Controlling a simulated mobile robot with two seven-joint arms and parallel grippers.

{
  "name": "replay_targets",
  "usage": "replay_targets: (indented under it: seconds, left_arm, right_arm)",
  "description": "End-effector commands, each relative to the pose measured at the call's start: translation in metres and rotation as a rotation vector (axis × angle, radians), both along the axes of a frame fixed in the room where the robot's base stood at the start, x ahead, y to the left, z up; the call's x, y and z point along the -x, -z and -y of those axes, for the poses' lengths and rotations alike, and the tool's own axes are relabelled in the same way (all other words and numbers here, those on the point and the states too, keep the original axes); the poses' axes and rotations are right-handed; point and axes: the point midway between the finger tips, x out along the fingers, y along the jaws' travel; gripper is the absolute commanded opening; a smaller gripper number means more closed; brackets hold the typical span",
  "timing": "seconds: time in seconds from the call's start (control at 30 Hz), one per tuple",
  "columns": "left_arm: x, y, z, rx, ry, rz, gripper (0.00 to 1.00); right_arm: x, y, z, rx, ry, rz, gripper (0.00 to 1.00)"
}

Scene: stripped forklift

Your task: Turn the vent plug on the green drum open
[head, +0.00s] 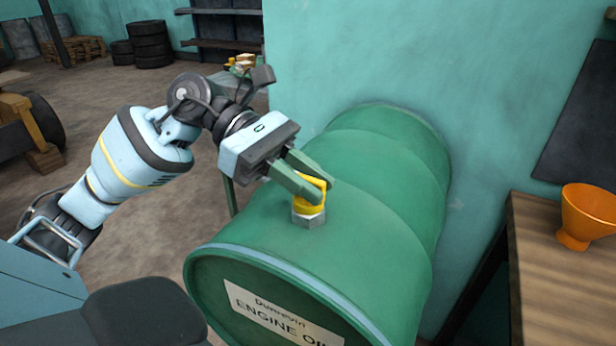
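The green drum (375,210) lies on its side in the middle of the head view, with an "ENGINE OIL" label on its near end. The vent plug (312,207) stands on top of the drum, a yellow piece above a grey metal hex base. My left gripper (312,188) comes from the upper left, its two green fingers on either side of the yellow part. The fingers appear closed on it, one finger partly covering it. My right gripper is not in view.
A wooden bench (560,275) with an orange funnel (587,214) stands at the right. The teal wall (460,100) is close behind the drum. Stacked tyres (152,45), shelves (222,28) and a pallet (73,49) are far back left. Open floor lies left of the drum.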

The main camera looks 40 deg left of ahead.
Motion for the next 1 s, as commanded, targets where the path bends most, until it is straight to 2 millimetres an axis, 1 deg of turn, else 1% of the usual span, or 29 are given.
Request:
replay_targets:
  seconds: [0.03,0.13,0.3,0.5,0.77,0.8,0.93,1.0]
  left_arm:
    - [0.000,0.000,0.000,0.000,0.000,0.000,0.13]
    - [0.000,0.000,0.000,0.000,0.000,0.000,0.00]
    - [0.000,0.000,0.000,-0.001,-0.003,0.000,0.00]
    - [0.000,0.002,-0.001,-0.002,-0.056,-0.001,0.00]
    - [0.000,0.000,0.000,-0.001,-0.062,-0.001,0.00]
    - [0.000,0.000,0.000,0.000,-0.062,0.000,0.16]
    - [0.000,0.000,0.000,0.000,-0.062,0.000,0.33]
    - [0.000,0.000,0.000,0.000,-0.062,0.000,0.33]
  right_arm:
    - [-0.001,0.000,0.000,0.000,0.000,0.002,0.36]
    - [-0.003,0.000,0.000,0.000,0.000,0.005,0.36]
    - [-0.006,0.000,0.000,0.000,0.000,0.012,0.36]
    - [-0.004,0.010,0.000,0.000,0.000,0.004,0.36]
    - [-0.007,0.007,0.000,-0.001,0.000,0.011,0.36]
    - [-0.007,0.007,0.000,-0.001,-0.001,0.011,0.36]
    - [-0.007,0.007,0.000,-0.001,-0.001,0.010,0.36]
    - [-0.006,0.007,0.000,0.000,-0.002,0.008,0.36]
